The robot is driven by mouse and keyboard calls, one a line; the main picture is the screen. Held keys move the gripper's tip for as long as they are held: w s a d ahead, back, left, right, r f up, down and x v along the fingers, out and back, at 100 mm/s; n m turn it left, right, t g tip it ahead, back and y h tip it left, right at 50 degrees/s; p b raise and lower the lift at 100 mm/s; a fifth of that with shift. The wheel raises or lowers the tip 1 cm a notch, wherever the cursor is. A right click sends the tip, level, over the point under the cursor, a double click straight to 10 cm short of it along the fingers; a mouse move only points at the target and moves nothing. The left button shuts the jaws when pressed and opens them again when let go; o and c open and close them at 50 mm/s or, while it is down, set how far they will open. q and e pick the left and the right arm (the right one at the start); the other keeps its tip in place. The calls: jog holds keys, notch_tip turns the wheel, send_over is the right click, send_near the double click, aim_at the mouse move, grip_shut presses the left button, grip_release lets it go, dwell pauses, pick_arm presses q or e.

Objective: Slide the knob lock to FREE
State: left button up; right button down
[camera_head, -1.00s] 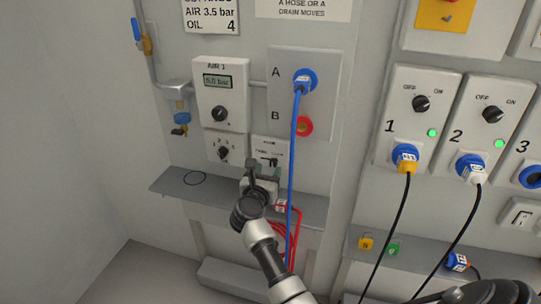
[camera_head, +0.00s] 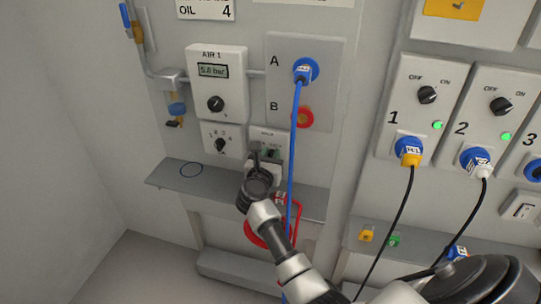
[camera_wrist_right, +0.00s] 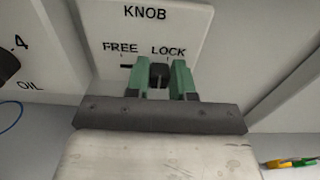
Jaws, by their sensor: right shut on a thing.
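The knob lock is a white plate (camera_wrist_right: 180,22) marked KNOB, with FREE on the left and LOCK on the right. It also shows in the head view (camera_head: 283,137), partly covered by my right gripper. Its black slider (camera_wrist_right: 158,74) stands near the LOCK end, a little left of the LOCK word's middle. Part of the slot shows on the FREE side. My right gripper (camera_wrist_right: 160,80) has its green fingers on either side of the slider and is shut on it; in the head view the gripper (camera_head: 263,152) is at the plate. My left gripper is not in view.
A blue hose (camera_head: 292,150) hangs from port A just right of my right gripper. A red hose (camera_head: 262,235) hangs below the shelf (camera_head: 170,173). A selector dial (camera_head: 220,144) sits left of the lock plate. The AIR 1 display (camera_head: 211,70) reads 5.0 bar.

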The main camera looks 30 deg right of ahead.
pick_arm(q)
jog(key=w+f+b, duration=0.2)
jog(key=b, duration=0.1)
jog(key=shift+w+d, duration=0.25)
pick_arm(e)
jog(key=w+a, duration=0.3)
jog(key=shift+w+r, duration=0.1)
jog(key=shift+w, duration=0.1)
jog(key=c, duration=1)
grip_release()
jog(key=shift+w, duration=0.15)
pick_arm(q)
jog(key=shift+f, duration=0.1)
pick_arm(e)
jog(key=shift+o, duration=0.2)
jog(key=shift+a, duration=0.1)
